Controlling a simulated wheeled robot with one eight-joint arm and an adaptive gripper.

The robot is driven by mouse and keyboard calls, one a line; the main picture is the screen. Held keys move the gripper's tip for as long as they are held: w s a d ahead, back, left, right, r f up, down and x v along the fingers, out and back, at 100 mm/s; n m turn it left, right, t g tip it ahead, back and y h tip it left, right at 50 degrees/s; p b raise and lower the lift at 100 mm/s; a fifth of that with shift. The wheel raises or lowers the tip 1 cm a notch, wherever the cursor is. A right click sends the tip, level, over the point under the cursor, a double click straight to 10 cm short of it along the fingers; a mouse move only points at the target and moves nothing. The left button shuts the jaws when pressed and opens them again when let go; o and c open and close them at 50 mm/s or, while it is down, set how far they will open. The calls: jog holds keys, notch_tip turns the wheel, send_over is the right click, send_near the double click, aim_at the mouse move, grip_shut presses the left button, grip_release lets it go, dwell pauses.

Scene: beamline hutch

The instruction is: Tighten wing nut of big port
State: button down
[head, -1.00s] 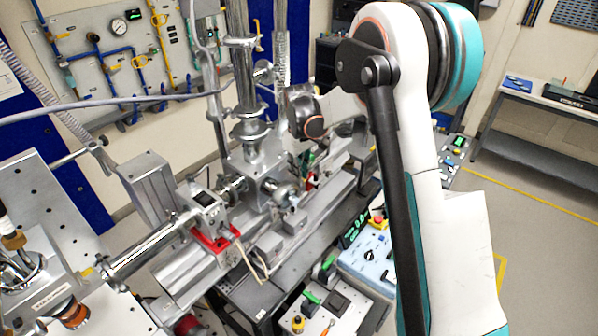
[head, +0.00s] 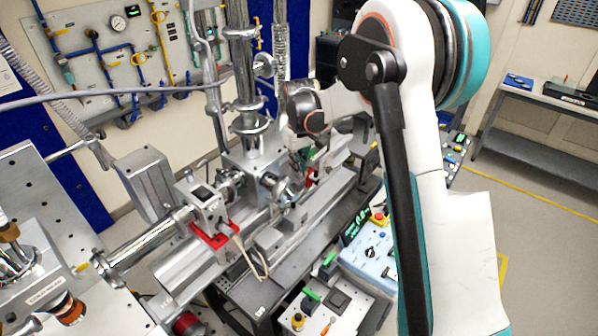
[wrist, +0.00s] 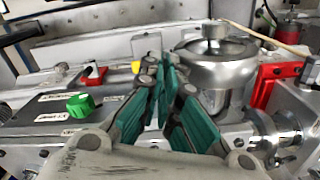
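In the wrist view my gripper (wrist: 172,80) points at the bench equipment. Its teal-padded fingers are close together, with a narrow gap and nothing seen between them. Just beyond and right of the fingers is a round silver port-like fitting (wrist: 208,70) with a knob-like top (wrist: 214,33); the fingers partly cover its left side. I cannot make out a wing nut or tell which port is the big one. In the head view a steel chamber (head: 240,160) has a round silver port (head: 287,190) on its right side. My gripper's fingers are not clear there.
A red bracket (wrist: 268,85) stands right of the round fitting. A green knob (wrist: 82,105) sits on a labelled panel at left. In the head view a blue control box (head: 372,250) stands in front of the bench, and open floor (head: 540,250) lies at right.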

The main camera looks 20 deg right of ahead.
jog(key=shift+m, duration=0.4)
jog(key=c, duration=2.1)
grip_release()
jog(key=shift+r, duration=0.1)
